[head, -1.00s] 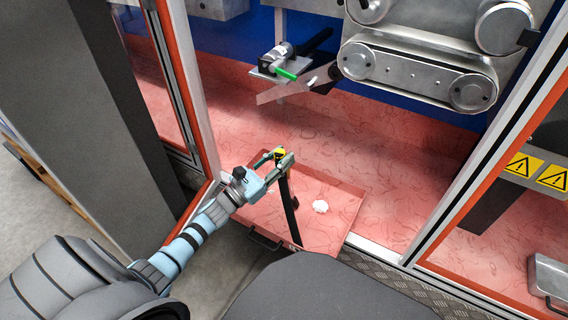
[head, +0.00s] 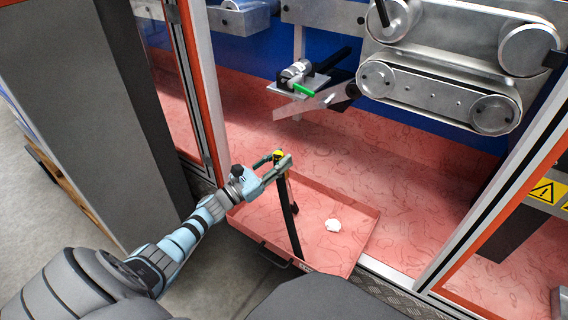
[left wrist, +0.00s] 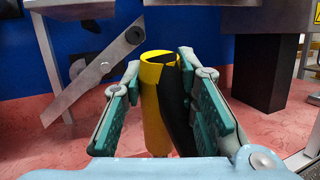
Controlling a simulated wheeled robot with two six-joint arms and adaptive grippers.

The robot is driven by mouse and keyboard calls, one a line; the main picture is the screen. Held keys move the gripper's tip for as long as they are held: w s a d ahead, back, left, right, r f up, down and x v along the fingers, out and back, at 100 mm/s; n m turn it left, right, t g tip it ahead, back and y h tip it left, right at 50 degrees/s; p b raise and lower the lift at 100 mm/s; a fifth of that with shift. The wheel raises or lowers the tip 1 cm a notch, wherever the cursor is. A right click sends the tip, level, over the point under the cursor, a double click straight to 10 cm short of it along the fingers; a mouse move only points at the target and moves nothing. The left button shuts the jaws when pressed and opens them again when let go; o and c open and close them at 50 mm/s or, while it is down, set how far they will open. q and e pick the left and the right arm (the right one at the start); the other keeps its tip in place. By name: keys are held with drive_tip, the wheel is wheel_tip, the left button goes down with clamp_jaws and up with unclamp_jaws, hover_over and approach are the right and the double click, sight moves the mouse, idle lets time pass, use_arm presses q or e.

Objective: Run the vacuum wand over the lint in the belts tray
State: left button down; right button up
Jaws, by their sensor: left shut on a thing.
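My left gripper (head: 281,163) is shut on the vacuum wand, a black tube (head: 290,222) with a yellow top. In the left wrist view the yellow part (left wrist: 153,105) and a black part stand upright between the two finger pads. The wand slants down over the red belts tray (head: 345,252), its lower end near the tray's front edge. I cannot tell whether it touches the tray. A white clump of lint (head: 333,225) lies on the tray floor, right of the wand and apart from it. My right gripper is not in view.
Metal belt rollers (head: 440,95) hang above and behind the tray. A bracket with a green-tipped part (head: 303,90) and a slanted metal plate sit at the back. Orange-edged frame posts flank the opening. The red floor behind the tray is clear.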

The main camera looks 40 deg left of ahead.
use_arm(q)
drive_tip(key=shift+a, duration=1.9)
drive_tip(key=shift+r, duration=0.15)
